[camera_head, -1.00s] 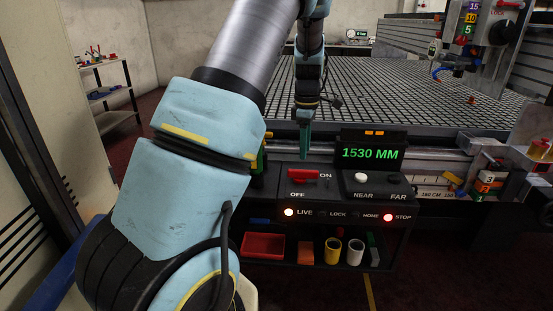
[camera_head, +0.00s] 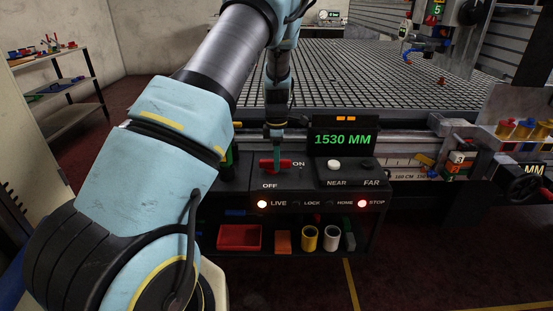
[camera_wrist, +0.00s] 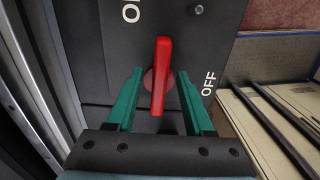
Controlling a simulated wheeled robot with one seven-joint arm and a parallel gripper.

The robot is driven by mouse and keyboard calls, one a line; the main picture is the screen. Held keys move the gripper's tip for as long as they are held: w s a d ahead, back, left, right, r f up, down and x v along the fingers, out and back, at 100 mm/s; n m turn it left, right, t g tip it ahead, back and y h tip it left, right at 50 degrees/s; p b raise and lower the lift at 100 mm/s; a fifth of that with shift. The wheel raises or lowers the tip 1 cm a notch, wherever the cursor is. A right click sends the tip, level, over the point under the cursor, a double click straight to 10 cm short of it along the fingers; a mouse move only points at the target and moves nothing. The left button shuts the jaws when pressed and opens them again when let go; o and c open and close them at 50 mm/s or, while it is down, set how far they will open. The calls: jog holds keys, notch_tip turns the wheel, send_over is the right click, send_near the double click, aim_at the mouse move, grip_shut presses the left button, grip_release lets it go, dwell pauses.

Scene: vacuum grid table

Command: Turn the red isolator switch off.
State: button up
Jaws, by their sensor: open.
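The red isolator switch (camera_head: 270,164) is a bar handle on a dark panel below the table's near edge. In the head view it lies level, its right end towards the ON mark; the OFF mark is below it. My gripper (camera_head: 277,147) reaches down over it and hides part of it. In the wrist view the red handle (camera_wrist: 161,75) stands between the two green fingers of my open gripper (camera_wrist: 158,77), with a gap on each side. ON is at the top left there and OFF at the right.
The LIVE lamp (camera_head: 262,204) and the STOP lamp (camera_head: 362,204) are lit. A display (camera_head: 342,139) reading 1530 MM and the NEAR/FAR control (camera_head: 334,165) stand right of the switch. A red tray (camera_head: 239,237) and several small containers sit on the shelf below.

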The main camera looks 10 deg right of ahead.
jog(key=shift+f, duration=0.15)
jog(key=shift+c, duration=0.2)
grip_shut()
dwell(0.4)
